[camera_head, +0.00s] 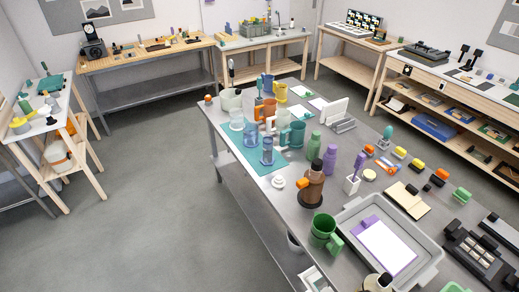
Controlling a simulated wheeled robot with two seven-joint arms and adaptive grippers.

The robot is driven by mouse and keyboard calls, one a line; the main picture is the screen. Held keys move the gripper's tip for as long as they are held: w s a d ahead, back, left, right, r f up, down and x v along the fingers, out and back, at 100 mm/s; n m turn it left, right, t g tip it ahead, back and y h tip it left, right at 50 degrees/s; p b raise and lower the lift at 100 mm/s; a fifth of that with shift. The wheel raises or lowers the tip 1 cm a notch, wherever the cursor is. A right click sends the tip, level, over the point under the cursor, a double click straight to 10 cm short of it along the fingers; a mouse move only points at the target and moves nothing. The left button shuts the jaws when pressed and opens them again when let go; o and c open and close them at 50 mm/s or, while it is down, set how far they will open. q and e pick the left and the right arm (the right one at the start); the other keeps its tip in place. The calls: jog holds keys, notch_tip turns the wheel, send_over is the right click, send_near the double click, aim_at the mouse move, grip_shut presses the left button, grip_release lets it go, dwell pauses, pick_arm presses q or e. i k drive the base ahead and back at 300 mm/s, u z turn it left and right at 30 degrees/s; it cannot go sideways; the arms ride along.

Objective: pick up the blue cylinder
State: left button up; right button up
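Two slim blue see-through cylinders stand upright on a teal mat (254,160) on the long central table. The nearer blue cylinder (267,151) is close to the mat's front part. The other blue cylinder (251,135) stands just behind it to the left. A paler, wider see-through vessel (236,119) stands farther back. I cannot tell which of the two cylinders the task means. Neither of my grippers shows in this view.
Orange, blue and yellow mugs crowd behind the cylinders. To the right stand a teal cup (297,134) and a green bottle (313,146); nearer are a brown bottle (312,185), a green mug (322,230) and a grey tray (345,217). The floor left of the table is clear.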

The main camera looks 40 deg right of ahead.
aim_at(267, 160)
jog(key=i, duration=1.55)
jog(key=z, duration=1.45)
